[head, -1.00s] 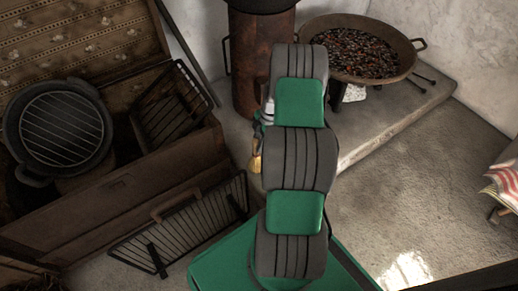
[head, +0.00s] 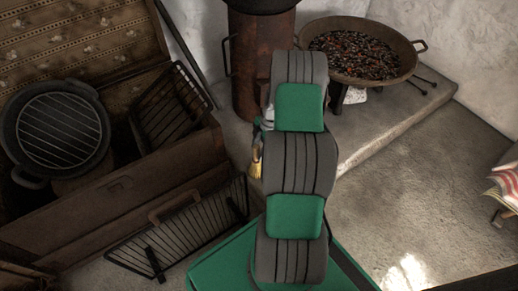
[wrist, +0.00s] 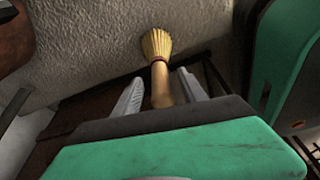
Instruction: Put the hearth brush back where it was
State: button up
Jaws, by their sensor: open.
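The hearth brush has pale straw bristles, a dark binding and a smooth wooden handle. In the wrist view the brush (wrist: 157,46) points its bristles up and away. Its handle lies between the two pale fingers of my gripper (wrist: 158,82), which are open, one on each side. I cannot tell whether either finger touches the handle. The lower end of the handle is hidden behind my gripper body. In the head view a small part of the brush (head: 256,167) shows just left of my arm, which hides most of my gripper.
An open wooden chest (head: 125,190) at left holds a grilled pot (head: 55,135) and a black rack (head: 168,105). Another rack (head: 180,225) leans before it. A rusty cylinder (head: 258,65) and a coal pan (head: 362,50) stand behind.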

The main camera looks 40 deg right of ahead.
jog(key=w+p+v, duration=0.1)
jog(key=p+v, duration=0.4)
jog(key=v, duration=0.7)
jog(key=a+r+m+h, duration=0.1)
jog(key=a+r+m, duration=0.3)
jog(key=a+r, duration=0.55)
jog(key=s+a+r+m+h, duration=0.1)
jog(key=s+a+r+m, duration=0.4)
jog(key=s+a, duration=0.2)
jog(key=s+a+r+m+t+h, duration=0.1)
jog(key=s+a+r+m, duration=0.4)
jog(key=a, duration=0.5)
jog(key=shift+s+a+r+m, duration=0.2)
jog(key=shift+s+a+m, duration=0.1)
jog(key=shift+s+m, duration=0.6)
jog(key=shift+s, duration=0.1)
